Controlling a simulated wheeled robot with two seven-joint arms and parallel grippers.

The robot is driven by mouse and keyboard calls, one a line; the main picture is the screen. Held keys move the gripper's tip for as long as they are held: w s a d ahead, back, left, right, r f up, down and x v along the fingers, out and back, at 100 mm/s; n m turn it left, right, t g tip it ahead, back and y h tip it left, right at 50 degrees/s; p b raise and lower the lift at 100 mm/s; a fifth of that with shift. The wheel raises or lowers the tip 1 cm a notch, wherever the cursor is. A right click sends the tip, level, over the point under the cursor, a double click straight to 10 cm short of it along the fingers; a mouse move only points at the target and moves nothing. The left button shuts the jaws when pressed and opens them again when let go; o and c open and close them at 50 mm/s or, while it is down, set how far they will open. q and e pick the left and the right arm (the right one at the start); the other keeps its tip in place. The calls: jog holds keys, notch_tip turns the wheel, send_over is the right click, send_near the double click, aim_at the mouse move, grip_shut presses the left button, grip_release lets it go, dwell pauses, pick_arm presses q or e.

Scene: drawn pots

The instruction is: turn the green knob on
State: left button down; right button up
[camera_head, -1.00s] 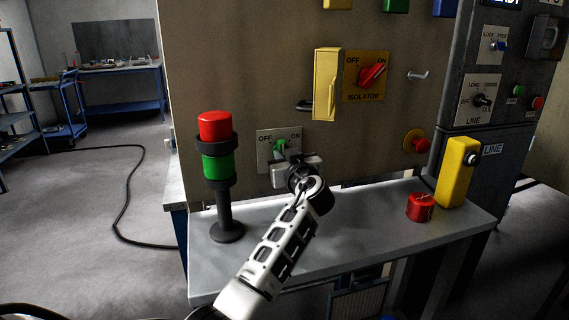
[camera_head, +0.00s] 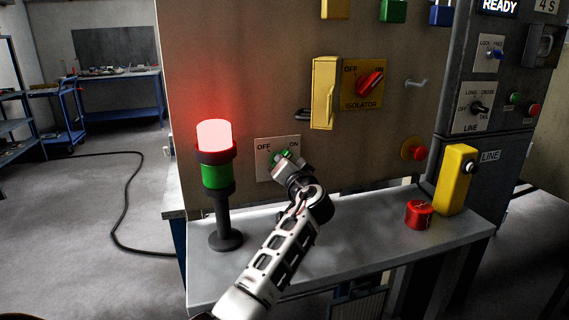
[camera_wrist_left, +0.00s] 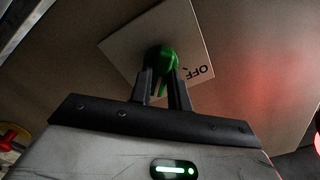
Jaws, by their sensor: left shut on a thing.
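The green knob (camera_head: 279,157) sits on a pale plate (camera_head: 264,168) marked OFF on the left and ON on the right, low on the tan panel. My left gripper (camera_head: 284,164) is at the knob, tilted in the head view. In the left wrist view the two dark fingers (camera_wrist_left: 163,88) close on either side of the green knob (camera_wrist_left: 162,56). The plate is turned at an angle to the fingers there. The fingers partly cover the knob, so its exact pointing direction is hard to tell. My right gripper is not in view.
The signal tower's red top lamp (camera_head: 214,134) glows left of the knob. A yellow cover (camera_head: 324,92) stands open beside the red isolator knob (camera_head: 369,83). A red cylinder (camera_head: 419,214) and yellow box (camera_head: 457,175) stand on the grey shelf (camera_head: 365,236).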

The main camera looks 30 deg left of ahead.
pick_arm(q)
jog(key=shift+m, duration=0.4)
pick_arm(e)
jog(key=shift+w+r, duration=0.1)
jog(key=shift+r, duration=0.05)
pick_arm(q)
jog(key=c, duration=1.3)
grip_release()
jog(key=b+v, duration=0.2)
jog(key=v, duration=1.4)
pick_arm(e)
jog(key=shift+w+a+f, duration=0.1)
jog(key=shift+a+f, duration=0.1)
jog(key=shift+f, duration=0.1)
